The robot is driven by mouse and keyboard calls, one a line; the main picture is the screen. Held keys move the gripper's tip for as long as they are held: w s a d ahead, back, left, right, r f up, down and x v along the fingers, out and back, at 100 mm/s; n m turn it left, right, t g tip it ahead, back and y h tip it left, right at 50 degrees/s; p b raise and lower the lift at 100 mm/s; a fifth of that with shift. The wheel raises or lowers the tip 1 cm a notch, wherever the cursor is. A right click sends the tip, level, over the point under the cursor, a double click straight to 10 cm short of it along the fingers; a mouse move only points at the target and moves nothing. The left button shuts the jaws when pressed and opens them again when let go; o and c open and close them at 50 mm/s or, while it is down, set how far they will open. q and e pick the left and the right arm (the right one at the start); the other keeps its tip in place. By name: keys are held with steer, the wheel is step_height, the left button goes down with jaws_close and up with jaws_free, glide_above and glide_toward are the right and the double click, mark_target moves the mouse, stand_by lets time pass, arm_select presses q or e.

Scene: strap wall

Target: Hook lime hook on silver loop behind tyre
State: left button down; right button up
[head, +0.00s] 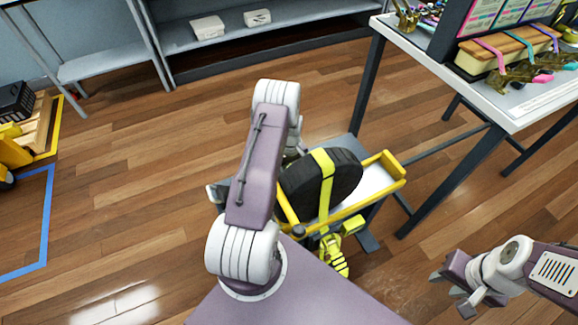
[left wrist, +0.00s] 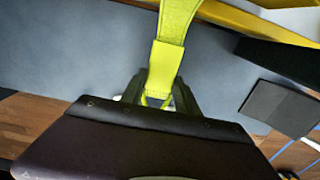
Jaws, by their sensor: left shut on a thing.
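A black tyre (head: 345,175) stands on a small yellow-edged cart, with a lime strap (head: 326,180) over it. A lime ratchet (head: 333,252) hangs at the cart's near side. In the left wrist view, my left gripper (left wrist: 160,100) is shut on the lime hook (left wrist: 152,102) at the end of the strap (left wrist: 165,65); the hook is mostly hidden by the fingers. In the head view my left arm hides this gripper. I cannot make out the silver loop for sure in either view. My right gripper (head: 452,290) is open and empty, right of the cart.
A white table (head: 525,105) with boxes and coloured straps stands at the right, its dark legs near the cart. A grey shelf (head: 180,40) is at the back. A yellow-framed pallet is at the far left. The floor left of the cart is clear.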

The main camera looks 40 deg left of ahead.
arm_select(q)
steer(key=shift+s+d, duration=0.15)
steer(key=shift+d, duration=0.1)
steer(key=shift+d, duration=0.15)
stand_by(0.5)
steer(key=c, duration=0.8)
jaws_free()
steer(key=shift+s, duration=0.1)
steer(key=shift+c, duration=0.2)
step_height(320, 180, up, 9)
steer(key=p, duration=0.3)
steer(key=shift+p, duration=0.4)
